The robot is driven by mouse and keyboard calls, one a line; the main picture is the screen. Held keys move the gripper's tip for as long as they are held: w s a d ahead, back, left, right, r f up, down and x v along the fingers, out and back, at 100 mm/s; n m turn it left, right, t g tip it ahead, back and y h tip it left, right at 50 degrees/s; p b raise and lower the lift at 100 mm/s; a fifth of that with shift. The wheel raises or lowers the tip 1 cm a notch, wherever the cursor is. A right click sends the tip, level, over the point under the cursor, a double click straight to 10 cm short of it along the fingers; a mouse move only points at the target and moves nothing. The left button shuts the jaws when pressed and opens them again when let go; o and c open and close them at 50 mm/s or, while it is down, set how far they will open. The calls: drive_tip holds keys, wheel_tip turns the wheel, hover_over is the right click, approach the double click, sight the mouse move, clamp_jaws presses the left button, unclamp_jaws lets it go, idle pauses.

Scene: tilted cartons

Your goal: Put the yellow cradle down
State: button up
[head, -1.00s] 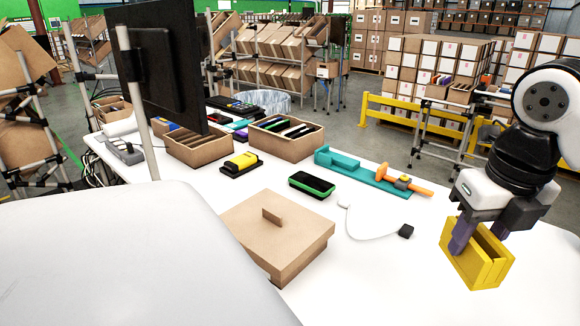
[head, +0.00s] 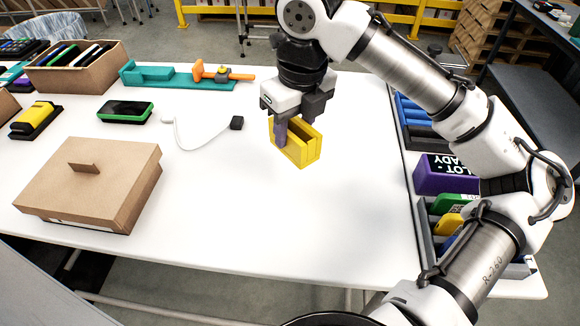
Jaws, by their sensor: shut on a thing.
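The yellow cradle (head: 303,148) is an open, box-like holder with slotted walls, at the middle of the white table (head: 290,210) in the head view. My gripper (head: 292,130) comes down on it from above and is shut on its left wall, with one purple-grey finger showing in front of that wall. The cradle looks roughly upright. I cannot tell whether its underside touches the table or hangs just above it.
A lidded carton (head: 90,185) stands at left. A white cable with a black plug (head: 236,123) lies left of the cradle, and a teal fixture (head: 185,77) lies behind. Bins with a purple box (head: 440,175) line the right edge. The table's front middle is clear.

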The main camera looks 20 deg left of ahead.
wheel_tip(320, 180, down, 12)
drive_tip(key=shift+r, duration=0.25)
drive_tip(key=shift+f, duration=0.1)
drive_tip(key=o, duration=1)
drive_tip(key=r, duration=0.4)
drive_tip(key=d+r, duration=0.1)
drive_tip(key=r, duration=0.7)
drive_tip(key=shift+s+d+r, duration=0.1)
drive_tip(key=shift+s+d, duration=0.05)
drive_tip(key=shift+s, duration=0.2)
